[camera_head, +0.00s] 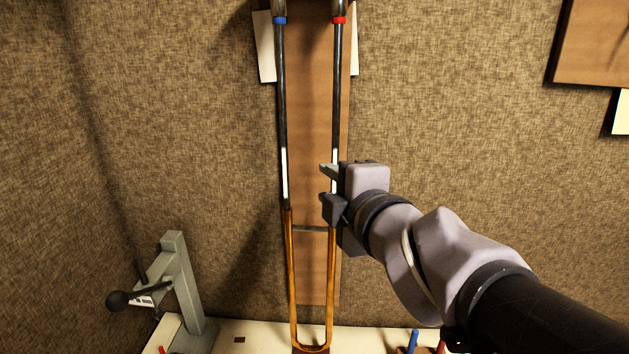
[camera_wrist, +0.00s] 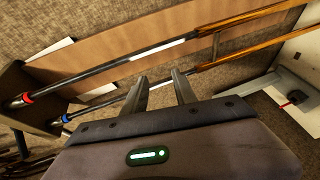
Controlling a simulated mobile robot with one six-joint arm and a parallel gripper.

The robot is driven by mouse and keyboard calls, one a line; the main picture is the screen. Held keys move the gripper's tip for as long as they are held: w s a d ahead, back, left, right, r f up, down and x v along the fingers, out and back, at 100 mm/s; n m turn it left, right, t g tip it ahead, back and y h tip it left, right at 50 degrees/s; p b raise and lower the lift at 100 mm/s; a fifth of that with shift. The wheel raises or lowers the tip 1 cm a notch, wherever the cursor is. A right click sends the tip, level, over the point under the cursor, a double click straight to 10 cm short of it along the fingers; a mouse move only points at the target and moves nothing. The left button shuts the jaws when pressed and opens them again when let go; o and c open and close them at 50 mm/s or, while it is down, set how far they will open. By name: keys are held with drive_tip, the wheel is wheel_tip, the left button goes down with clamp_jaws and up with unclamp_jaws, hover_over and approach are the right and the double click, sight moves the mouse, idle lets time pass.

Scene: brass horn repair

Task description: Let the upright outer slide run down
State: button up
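The upright slide stands in front of a brown board. Its dark inner tubes (camera_head: 281,90) have a blue band at the left top and a red band at the right. The brass-coloured outer slide (camera_head: 290,260) covers their lower part, with a cross brace (camera_head: 310,229) and a U-bend at the bottom; it also shows in the wrist view (camera_wrist: 250,47). My gripper (camera_head: 327,188) overlaps the right tube, above the brace. In the wrist view its two fingers (camera_wrist: 160,75) are apart with nothing clamped between them. The gripper hides the right sleeve's top in the head view.
The brown board (camera_head: 312,130) is behind the slide on a fabric-covered wall. A grey stand with a black knob (camera_head: 183,285) is at lower left. The pale bench (camera_head: 250,335) runs below, with blue and red handles at right. Another board (camera_head: 590,45) hangs upper right.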

drive_tip(key=b+x, duration=0.2)
drive_tip(key=x, duration=1)
drive_tip(key=shift+w+f, duration=0.15)
drive_tip(key=shift+w, duration=0.05)
drive_tip(key=shift+c, duration=0.4)
clamp_jaws()
drive_tip(key=shift+o, duration=0.4)
unclamp_jaws()
drive_tip(key=shift+s, duration=0.1)
